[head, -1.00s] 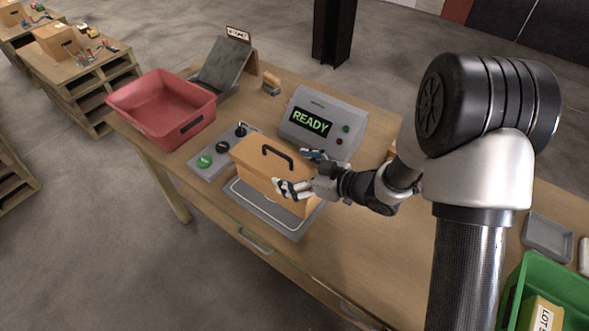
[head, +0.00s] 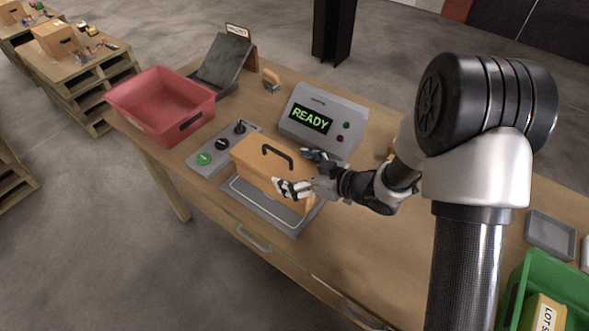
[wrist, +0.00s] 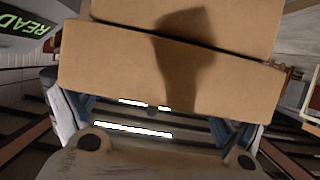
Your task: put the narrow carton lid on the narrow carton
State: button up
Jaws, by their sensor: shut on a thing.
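The narrow carton lid (head: 256,151), tan with a black handle on top, lies over the narrow carton (head: 258,184). The carton stands on a grey plate with a white outline (head: 288,222). My gripper (head: 300,174) is shut on the lid at its right end, one finger along each side. In the wrist view the lid's end face (wrist: 105,75) fills the space between the fingers, and the carton (wrist: 120,24) shows across a thin dark seam. The lid looks level and lined up with the carton; I cannot tell whether it is fully seated.
A grey console reading READY (head: 322,122) stands behind the carton. A control panel (head: 222,150) with buttons and a lever is to its left, with a red bin (head: 160,103) beyond. A green crate (head: 560,285) is at the far right.

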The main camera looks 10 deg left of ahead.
jog(key=shift+f+b, duration=0.85)
jog(key=shift+f, duration=0.4)
dwell(0.5)
jog(key=o, duration=0.8)
jog(key=v, duration=1.2)
jog(key=shift+s, duration=0.1)
jog(key=shift+d, duration=0.1)
